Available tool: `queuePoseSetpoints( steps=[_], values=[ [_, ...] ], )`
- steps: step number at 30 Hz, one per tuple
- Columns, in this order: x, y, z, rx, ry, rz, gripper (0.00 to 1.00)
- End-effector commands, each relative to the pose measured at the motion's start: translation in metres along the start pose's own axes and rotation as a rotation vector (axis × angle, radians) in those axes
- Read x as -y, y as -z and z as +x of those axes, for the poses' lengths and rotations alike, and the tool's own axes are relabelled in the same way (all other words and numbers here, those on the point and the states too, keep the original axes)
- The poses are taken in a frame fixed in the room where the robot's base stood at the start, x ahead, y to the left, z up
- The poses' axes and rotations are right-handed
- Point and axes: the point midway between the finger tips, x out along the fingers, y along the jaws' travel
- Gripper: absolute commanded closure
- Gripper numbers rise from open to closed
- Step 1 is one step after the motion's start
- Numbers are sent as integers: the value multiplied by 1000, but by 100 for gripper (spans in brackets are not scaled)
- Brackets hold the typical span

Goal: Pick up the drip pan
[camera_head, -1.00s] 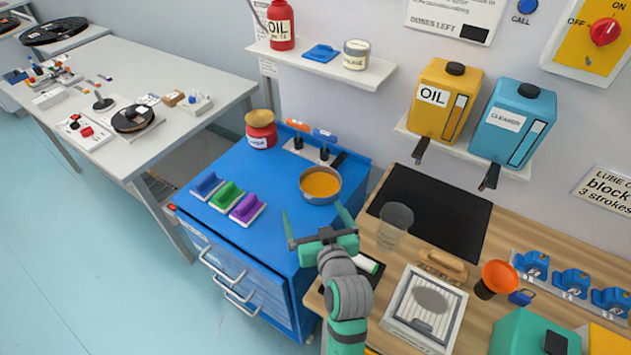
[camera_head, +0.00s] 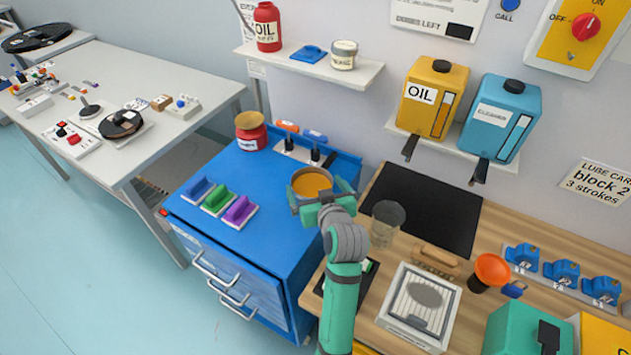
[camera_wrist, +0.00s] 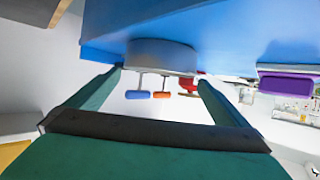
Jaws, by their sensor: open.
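The drip pan (camera_head: 311,183) is a round grey pan with an orange inside, sitting on the blue cart top (camera_head: 270,190). My gripper (camera_head: 320,192) is open at the pan's near side, its fingers spread to left and right of it. In the wrist view the grey pan wall (camera_wrist: 160,54) shows between the tips of my open gripper (camera_wrist: 160,78). I cannot tell whether the fingers touch the pan. My gripper hides part of the pan's near side in the head view.
A red jar (camera_head: 251,132) and two upright tools with orange and blue handles (camera_head: 315,136) stand behind the pan. Blue, green (camera_head: 218,197) and purple blocks lie to its left. A clear cup (camera_head: 387,222) stands on the wooden bench at right.

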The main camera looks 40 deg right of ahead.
Motion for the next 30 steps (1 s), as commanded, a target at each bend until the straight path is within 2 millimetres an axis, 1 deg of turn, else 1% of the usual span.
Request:
queuePoseSetpoints(
  steps=[6, 9, 12, 18, 23, 30],
  values=[
    [-1, 1, 31, 0, 1, 1, 0],
    [-1, 1, 40, 0, 0, 1, 0],
    [-1, 1, 44, -1, -1, 0, 0],
    [-1, 1, 44, -1, 0, 0, 0],
    [-1, 1, 44, -1, 0, 0, 38],
    [-1, 2, 43, -3, 0, 0, 39]
  ],
)
